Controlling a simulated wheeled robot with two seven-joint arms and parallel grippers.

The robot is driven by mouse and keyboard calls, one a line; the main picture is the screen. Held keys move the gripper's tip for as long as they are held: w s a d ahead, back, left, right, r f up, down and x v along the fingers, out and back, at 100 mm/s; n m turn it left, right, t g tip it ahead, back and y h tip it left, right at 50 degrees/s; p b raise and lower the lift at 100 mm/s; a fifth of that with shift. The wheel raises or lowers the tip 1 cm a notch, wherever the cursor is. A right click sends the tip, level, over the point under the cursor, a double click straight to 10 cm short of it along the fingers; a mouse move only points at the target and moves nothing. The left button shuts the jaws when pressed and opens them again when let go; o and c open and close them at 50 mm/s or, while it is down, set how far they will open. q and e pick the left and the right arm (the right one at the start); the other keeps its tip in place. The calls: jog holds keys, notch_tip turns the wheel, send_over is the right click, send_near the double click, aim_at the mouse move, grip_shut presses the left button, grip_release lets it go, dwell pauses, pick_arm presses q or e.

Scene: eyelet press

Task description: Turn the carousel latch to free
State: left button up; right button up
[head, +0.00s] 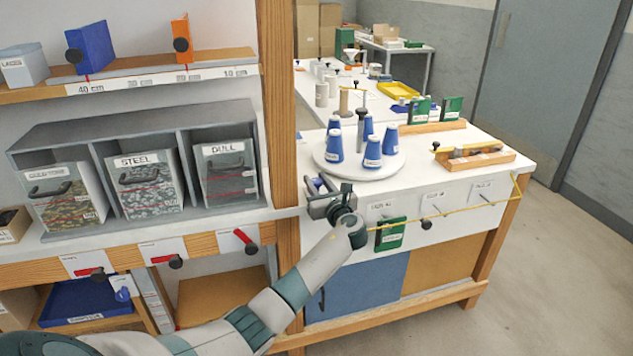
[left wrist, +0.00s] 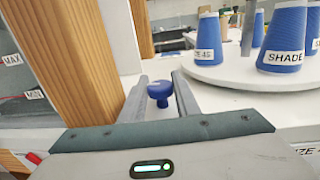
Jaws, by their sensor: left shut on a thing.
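The carousel is a round white turntable (head: 342,168) with several blue thread cones (head: 372,152) standing on it. Its edge also shows at the upper right of the left wrist view (left wrist: 226,77). A dark blue knob (left wrist: 160,92), which looks like the carousel latch, stands at the near left of the carousel, apart from its rim. My left gripper (head: 322,188) reaches over the bench's front corner. In the left wrist view its two grey fingers (left wrist: 161,95) are shut on the knob, one on each side. The latch's marks and turn angle cannot be read.
A wooden post (head: 278,100) stands close to the left of my left gripper. Grey bins (head: 150,185) fill the shelf left of it. A green card (head: 390,233) and a yellow cord (head: 455,212) hang at the bench front. A wooden block (head: 475,158) lies right of the carousel.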

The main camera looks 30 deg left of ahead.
pick_arm(q)
jog(key=shift+n+g+y, duration=0.5)
jog(key=shift+n+g, duration=0.1)
jog(key=shift+g, duration=0.2)
jog(key=shift+n+g+y, duration=0.3)
jog(key=shift+n+g, duration=0.1)
jog(key=shift+g, duration=0.2)
jog(key=o, duration=1.1)
jog(key=shift+c, duration=0.2)
jog(key=shift+s+d+b, duration=0.2)
jog(key=shift+d+b, duration=0.1)
jog(key=shift+d, duration=0.1)
jog(key=b+v, duration=0.1)
jog(key=v, duration=1.5)
jog(key=shift+d, duration=0.35)
pick_arm(e)
jog(key=shift+s+d+f+g, duration=0.25)
jog(key=shift+s+d+g, duration=0.25)
jog(key=shift+d, duration=0.15)
jog(key=shift+s+f, duration=0.1)
jog(key=shift+s, duration=0.05)
